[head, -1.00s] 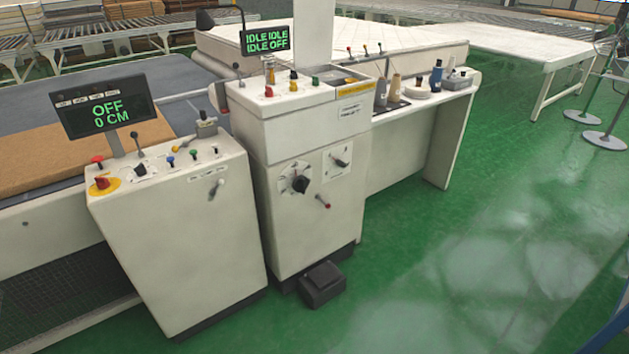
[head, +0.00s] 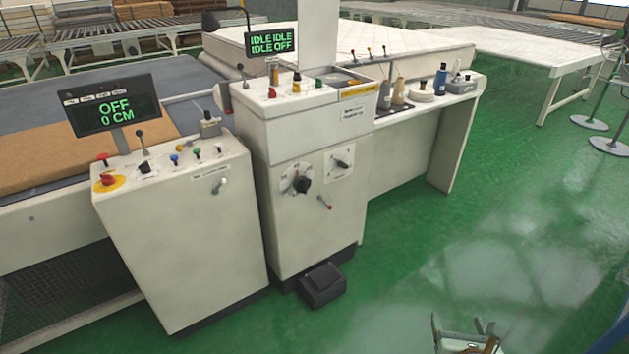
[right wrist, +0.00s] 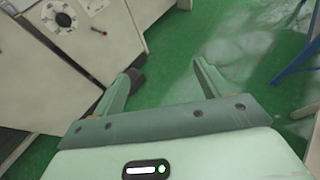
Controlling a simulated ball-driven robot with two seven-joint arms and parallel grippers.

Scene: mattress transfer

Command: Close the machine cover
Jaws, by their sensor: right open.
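The white machine cabinet (head: 310,215) stands in the middle of the head view. Its top has control knobs at the left and a recessed area (head: 348,79) at the right. I cannot tell which part is the cover. A dial (head: 301,181) and a small red-tipped lever (head: 325,202) are on its front. My right gripper (head: 465,322) is open and empty at the bottom of the head view, over the green floor and apart from the cabinet. In the right wrist view its two fingers (right wrist: 168,72) are spread with nothing between them. My left gripper is not in view.
A console (head: 180,235) with an "OFF 0 CM" screen (head: 113,104) stands left of the cabinet. A side shelf (head: 425,105) with bottles and spools adjoins the cabinet's right. A black foot pedal (head: 323,285) lies on the floor in front.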

